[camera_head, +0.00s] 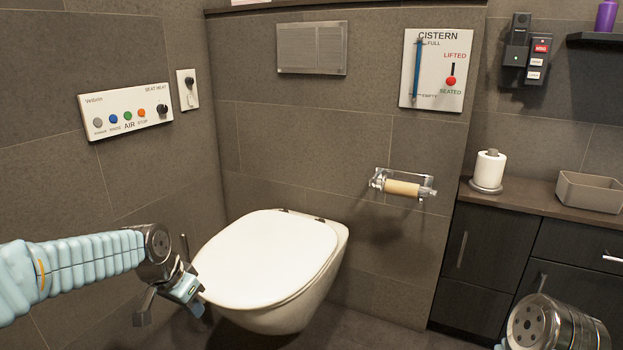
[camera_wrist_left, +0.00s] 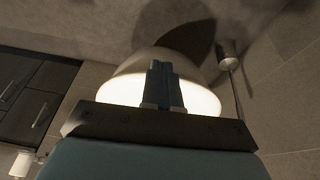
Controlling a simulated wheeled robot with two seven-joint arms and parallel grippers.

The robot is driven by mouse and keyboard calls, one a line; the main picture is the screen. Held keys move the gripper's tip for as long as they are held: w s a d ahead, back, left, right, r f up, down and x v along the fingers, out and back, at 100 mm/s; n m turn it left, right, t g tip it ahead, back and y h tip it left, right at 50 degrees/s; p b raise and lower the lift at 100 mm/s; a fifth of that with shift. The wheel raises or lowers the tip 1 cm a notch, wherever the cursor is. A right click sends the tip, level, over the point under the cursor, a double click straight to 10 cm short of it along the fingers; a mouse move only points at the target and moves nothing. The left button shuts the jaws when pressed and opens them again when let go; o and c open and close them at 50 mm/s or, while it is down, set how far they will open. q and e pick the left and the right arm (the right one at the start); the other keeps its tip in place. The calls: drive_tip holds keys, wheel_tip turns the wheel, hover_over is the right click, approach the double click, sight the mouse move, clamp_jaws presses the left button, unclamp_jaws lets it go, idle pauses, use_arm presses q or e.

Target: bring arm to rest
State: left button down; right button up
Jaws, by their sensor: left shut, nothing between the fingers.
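My left arm (camera_head: 90,258) reaches in from the left in the head view. Its gripper (camera_head: 196,304) is by the near left side of the white toilet (camera_head: 265,260), whose lid is down. I cannot tell from the head view whether it touches the bowl. In the left wrist view the two fingers (camera_wrist_left: 162,72) are together with nothing between them, in front of the pale toilet bowl (camera_wrist_left: 118,88). Part of my right arm (camera_head: 548,325) shows at the lower right corner; its gripper is out of view.
A button panel (camera_head: 127,108) is on the left wall. A roll holder (camera_head: 402,188) with a bare cardboard tube is right of the toilet. A dark cabinet (camera_head: 480,250) stands at right, with a paper roll (camera_head: 489,170) and tray (camera_head: 590,192) on top. A brush holder (camera_wrist_left: 228,52) stands beside the toilet.

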use_arm(q)
drive_tip(key=s+d+f+n+g+h+p, duration=0.15)
drive_tip(key=d+f+p, duration=0.25)
drive_tip(key=d+f, duration=0.6)
drive_tip(key=s+d+f+n+p, duration=0.2)
drive_tip(key=s+d+f, duration=0.1)
drive_tip(key=s+f, duration=0.4)
drive_tip(key=s+d+f+n+g+p, duration=0.1)
drive_tip(key=s+d+f+n+p, duration=0.1)
drive_tip(key=s+f, duration=0.5)
drive_tip(key=s+d+h+p, duration=0.1)
drive_tip(key=s+d, duration=0.1)
drive_tip(key=s, duration=0.2)
drive_tip(key=shift+s+f, duration=0.25)
drive_tip(key=shift+s, duration=0.1)
